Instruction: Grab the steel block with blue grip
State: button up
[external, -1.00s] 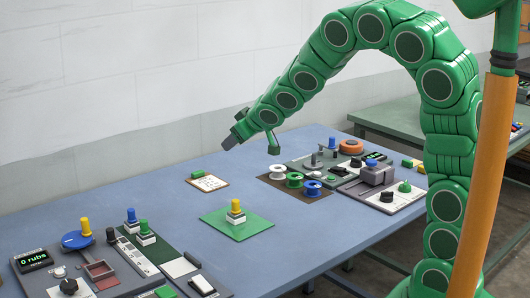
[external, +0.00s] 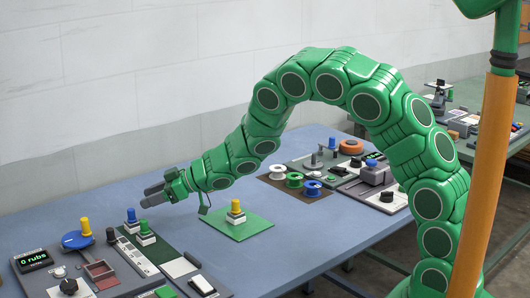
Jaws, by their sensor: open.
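The steel block with blue grip (external: 131,225) stands upright on the dark panel at the left of the table, its blue knob (external: 131,214) on top. My gripper (external: 149,197) is open and empty, above and slightly right of the blue grip in the picture, apart from it. The fingers point left. A similar block with green grip (external: 145,232) stands just beside it, in front and to the right. Another with yellow grip (external: 236,212) sits on the green mat (external: 254,225). The exact depth of the gap between my fingers and the blue grip is hard to tell.
A blue round dial with a yellow knob (external: 84,228) stands left of the block. A display (external: 36,260) reads "0 rubs". White, green and blue spools (external: 295,180) are further back. The blue table (external: 320,230) is clear right of the green mat.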

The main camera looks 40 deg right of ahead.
aim_at(130, 209)
jog(key=shift+s+a+f+g, duration=0.2)
jog(key=shift+a+f+g, duration=0.1)
jog(key=shift+a+f, duration=0.25)
jog(key=shift+a, duration=0.25)
jog(key=shift+w+a+f+y, duration=0.35)
jog(key=shift+w+a, duration=0.25)
jog(key=shift+a, duration=0.2)
jog(key=shift+s+f+x, duration=0.1)
jog(key=shift+s+x, duration=0.05)
jog(key=shift+x, duration=0.75)
jog(key=shift+s+f+x, duration=0.1)
jog(key=shift+s+x, duration=0.05)
jog(key=shift+x, duration=1.65)
jog(key=shift+r, duration=0.15)
grip_shut()
